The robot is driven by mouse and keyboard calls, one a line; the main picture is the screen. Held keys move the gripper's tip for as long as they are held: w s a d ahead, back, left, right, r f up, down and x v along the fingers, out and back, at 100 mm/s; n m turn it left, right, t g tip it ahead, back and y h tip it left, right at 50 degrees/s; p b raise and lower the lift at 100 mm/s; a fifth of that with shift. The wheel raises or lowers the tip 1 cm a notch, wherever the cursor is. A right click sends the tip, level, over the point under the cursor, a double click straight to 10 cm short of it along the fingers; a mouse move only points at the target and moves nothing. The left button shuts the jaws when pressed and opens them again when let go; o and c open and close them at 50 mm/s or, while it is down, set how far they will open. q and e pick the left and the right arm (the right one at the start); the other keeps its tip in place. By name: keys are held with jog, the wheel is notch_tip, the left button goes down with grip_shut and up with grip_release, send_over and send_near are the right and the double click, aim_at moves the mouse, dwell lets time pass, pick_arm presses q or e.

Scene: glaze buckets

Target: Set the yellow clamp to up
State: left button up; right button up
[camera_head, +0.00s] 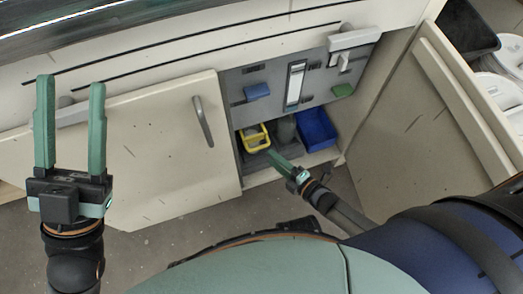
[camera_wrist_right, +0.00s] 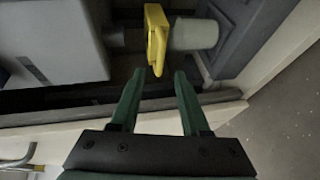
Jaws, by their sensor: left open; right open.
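In the right wrist view the yellow clamp (camera_wrist_right: 156,40) is a narrow yellow piece beside a pale grey cylinder (camera_wrist_right: 195,34). Its pointed lower end lies just beyond and between the fingertips of my right gripper (camera_wrist_right: 159,78). The jaws are open and do not grip it. In the head view my right gripper (camera_head: 273,156) reaches to the cabinet's lower opening, beside a yellow frame-like thing (camera_head: 256,138); I cannot tell whether this is the same clamp. My left gripper (camera_head: 69,125) is open and empty in front of the left cabinet door.
A blue bin (camera_head: 317,128) stands in the lower opening. The grey panel (camera_head: 268,91) above bears a blue block (camera_head: 257,91) and a green block (camera_head: 343,90). The closed left door (camera_head: 150,150) and swung-open right door (camera_head: 440,120) flank the opening.

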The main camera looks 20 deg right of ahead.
jog(key=b+x, duration=0.2)
jog(key=x, duration=0.4)
jog(key=shift+w, duration=0.2)
jog(key=shift+a, duration=0.1)
grip_shut()
dwell(1.1)
